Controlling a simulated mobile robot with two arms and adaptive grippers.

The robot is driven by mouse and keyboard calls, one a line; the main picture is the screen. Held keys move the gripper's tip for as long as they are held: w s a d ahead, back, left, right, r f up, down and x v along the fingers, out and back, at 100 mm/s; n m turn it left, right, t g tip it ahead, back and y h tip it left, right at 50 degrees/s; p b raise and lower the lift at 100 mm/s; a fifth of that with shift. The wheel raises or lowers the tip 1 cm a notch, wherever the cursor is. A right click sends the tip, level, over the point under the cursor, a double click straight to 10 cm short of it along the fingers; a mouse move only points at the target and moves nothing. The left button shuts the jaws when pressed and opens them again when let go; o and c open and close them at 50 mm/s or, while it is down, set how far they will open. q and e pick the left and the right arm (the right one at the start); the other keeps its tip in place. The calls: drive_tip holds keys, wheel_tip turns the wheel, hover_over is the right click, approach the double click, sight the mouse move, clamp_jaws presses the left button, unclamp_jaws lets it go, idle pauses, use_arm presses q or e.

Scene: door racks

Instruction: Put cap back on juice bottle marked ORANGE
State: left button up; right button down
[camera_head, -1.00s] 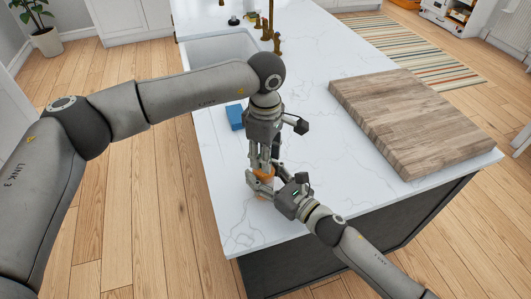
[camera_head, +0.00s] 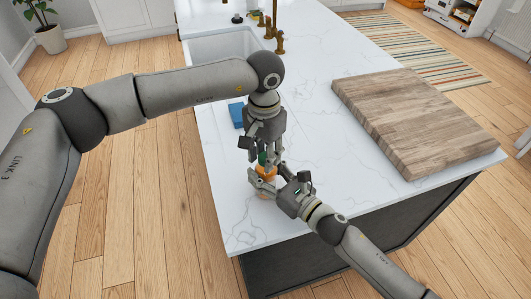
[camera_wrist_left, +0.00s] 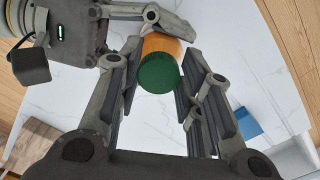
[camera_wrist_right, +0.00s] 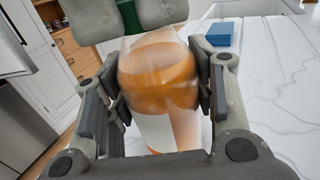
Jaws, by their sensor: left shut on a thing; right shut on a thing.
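The juice bottle, clear with orange juice and a white label, stands upright near the counter's front edge in the head view (camera_head: 266,172). It fills the middle of the right wrist view (camera_wrist_right: 160,85); no label text is readable. My right gripper (camera_head: 262,183) is shut around its upper body. My left gripper (camera_head: 263,155) points down from above, shut on the green cap (camera_wrist_left: 159,73). The cap sits over the bottle's top, and also shows between the left fingers in the right wrist view (camera_wrist_right: 130,18). Whether cap and bottle neck touch is hidden by the fingers.
A blue block or sponge (camera_head: 236,115) lies on the white marble counter (camera_head: 310,140) behind the grippers. A thick wooden board (camera_head: 415,120) lies to the right. The sink (camera_head: 220,48) and brass taps are farther back. The counter left of the bottle is clear.

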use_arm(q)
drive_tip(key=shift+w+m, duration=0.1)
drive_tip(key=shift+m, duration=0.8)
drive_tip(key=o, duration=0.6)
drive_tip(key=shift+o, duration=0.2)
drive_tip(key=shift+r, duration=0.1)
drive_tip(key=shift+r, duration=2.15)
drive_tip(key=shift+c, duration=0.2)
